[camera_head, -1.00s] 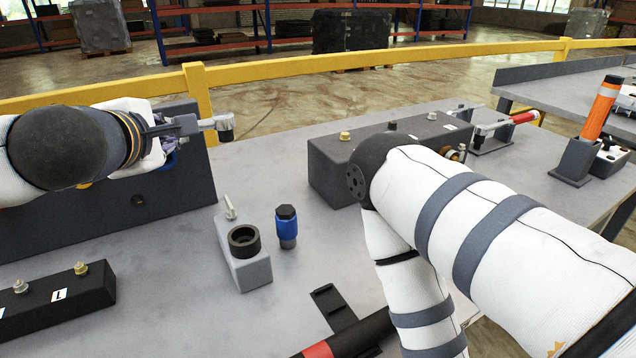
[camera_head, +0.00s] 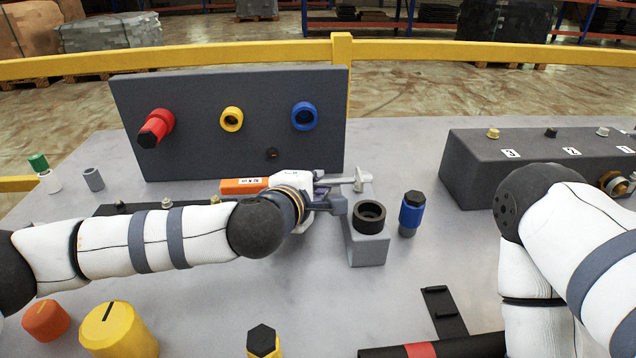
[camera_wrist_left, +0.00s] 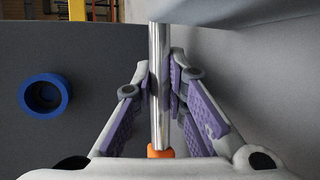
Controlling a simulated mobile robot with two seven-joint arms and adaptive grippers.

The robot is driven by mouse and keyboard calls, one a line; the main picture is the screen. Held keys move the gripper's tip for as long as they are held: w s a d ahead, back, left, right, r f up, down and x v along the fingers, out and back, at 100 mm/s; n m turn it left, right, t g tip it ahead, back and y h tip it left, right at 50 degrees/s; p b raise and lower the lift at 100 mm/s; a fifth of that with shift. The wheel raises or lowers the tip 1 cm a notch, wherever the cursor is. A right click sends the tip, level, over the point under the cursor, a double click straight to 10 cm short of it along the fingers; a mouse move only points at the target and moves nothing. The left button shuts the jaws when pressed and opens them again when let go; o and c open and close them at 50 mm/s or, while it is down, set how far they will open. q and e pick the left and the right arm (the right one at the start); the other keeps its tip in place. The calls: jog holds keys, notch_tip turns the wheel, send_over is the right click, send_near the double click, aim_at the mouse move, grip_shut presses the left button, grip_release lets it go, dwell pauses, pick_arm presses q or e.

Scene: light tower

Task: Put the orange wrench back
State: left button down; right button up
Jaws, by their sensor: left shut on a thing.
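My left gripper (camera_head: 322,193) is shut on the steel shaft of the orange wrench, beside the upright dark panel's lower right. The wrench's orange handle (camera_head: 243,186) points left and its metal head (camera_head: 361,180) points right, over the back of a grey block. In the left wrist view the purple finger pads (camera_wrist_left: 160,95) press on the shiny shaft (camera_wrist_left: 159,75), with a bit of the orange handle (camera_wrist_left: 161,152) below. The wrench's far end is not clear there. My right arm shows at the right, but its gripper is out of view.
The grey block with a black ring (camera_head: 370,215) stands close by, with a blue-collared black socket (camera_head: 411,214) right of it. The dark panel (camera_head: 190,95) bears red, yellow and blue fittings. A yellow cylinder (camera_head: 118,330) stands in front. A dark box (camera_head: 470,165) is at right.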

pick_arm(q)
jog(key=c, duration=1.9)
grip_release()
jog(key=shift+f, duration=0.15)
jog(key=shift+r, duration=0.2)
jog(key=v, duration=0.2)
jog(key=p+v, duration=0.1)
jog(key=v, duration=0.3)
jog(key=shift+s+r, duration=0.2)
jog(key=shift+r, duration=0.3)
jog(key=v, duration=0.2)
jog(key=f+v, duration=0.1)
jog(key=v, duration=0.1)
jog(key=shift+s+a+r, duration=0.15)
jog(key=shift+s, duration=0.2)
jog(key=shift+s+a+r, duration=0.1)
jog(key=shift+s+a, duration=0.05)
jog(key=shift+s, duration=0.2)
pick_arm(e)
jog(key=shift+w+r+t, duration=0.4)
jog(key=shift+w+r, duration=0.4)
jog(key=shift+w, duration=0.1)
